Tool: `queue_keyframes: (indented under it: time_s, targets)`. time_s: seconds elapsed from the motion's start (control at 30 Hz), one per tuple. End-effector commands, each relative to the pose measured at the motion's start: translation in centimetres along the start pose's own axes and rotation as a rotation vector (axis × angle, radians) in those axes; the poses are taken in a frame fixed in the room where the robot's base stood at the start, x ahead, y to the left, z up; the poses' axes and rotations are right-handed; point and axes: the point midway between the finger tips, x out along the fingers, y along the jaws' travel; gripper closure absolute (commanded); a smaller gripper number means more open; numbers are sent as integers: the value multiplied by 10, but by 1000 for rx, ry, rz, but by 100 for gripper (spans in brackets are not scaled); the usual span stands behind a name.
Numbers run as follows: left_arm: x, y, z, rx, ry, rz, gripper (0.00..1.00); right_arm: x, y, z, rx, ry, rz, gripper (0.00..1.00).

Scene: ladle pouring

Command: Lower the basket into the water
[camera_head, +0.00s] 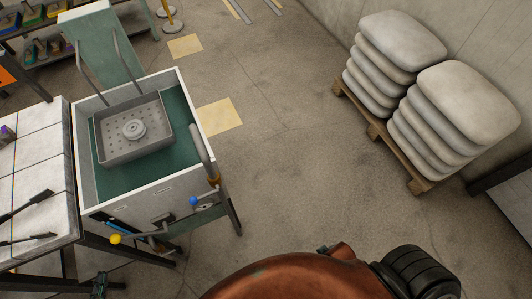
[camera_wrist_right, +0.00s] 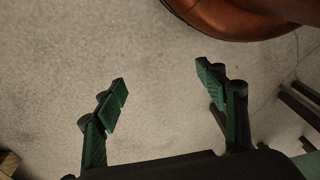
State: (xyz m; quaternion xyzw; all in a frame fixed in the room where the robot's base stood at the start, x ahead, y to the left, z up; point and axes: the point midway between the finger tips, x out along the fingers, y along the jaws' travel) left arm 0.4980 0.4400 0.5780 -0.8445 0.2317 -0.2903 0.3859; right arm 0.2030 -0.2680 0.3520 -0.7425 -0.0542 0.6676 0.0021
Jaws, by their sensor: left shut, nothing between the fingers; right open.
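A grey perforated metal basket (camera_head: 160,149) sits upright within the walls of a white-rimmed square tank (camera_head: 193,103) in the head view. A round stepped metal part (camera_head: 134,129) lies in the basket. The tank's inside looks dark green; I cannot tell whether the basket's bottom touches the water. Bent grey rods (camera_head: 86,70) rise behind the basket. A lever with a blue knob (camera_head: 193,201) and one with a yellow knob (camera_head: 115,239) are on the tank's front. My left gripper (camera_head: 101,284) is shut and empty, below the yellow knob in the picture. My right gripper (camera_wrist_right: 162,82) is open and empty above the floor.
A white-tiled table (camera_head: 40,165) with dark tools stands left of the tank. Filled sacks (camera_head: 460,100) are stacked on a wooden pallet (camera_head: 376,131) at the right. Open concrete floor lies between tank and pallet. My own brown body shows at the bottom.

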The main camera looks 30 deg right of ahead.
Motion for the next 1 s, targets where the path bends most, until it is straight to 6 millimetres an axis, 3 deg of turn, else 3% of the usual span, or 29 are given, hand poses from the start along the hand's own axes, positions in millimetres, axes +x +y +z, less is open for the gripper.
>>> queue_keyframes:
  time_s: [0.03,0.33,0.77,1.0]
  targets:
    - [-3,9,1,16,78,-2,100,7,-1,4,5,-16,-6,35]
    - [-3,-16,-38,80,381,-75,100,-26,-5,-2,13,-29,-21,35]
    - [-2,-22,-45,87,407,-86,100,-32,-6,-4,13,-26,-22,35]
    - [20,-24,-55,86,409,-87,100,-34,-5,-2,14,-31,-20,35]
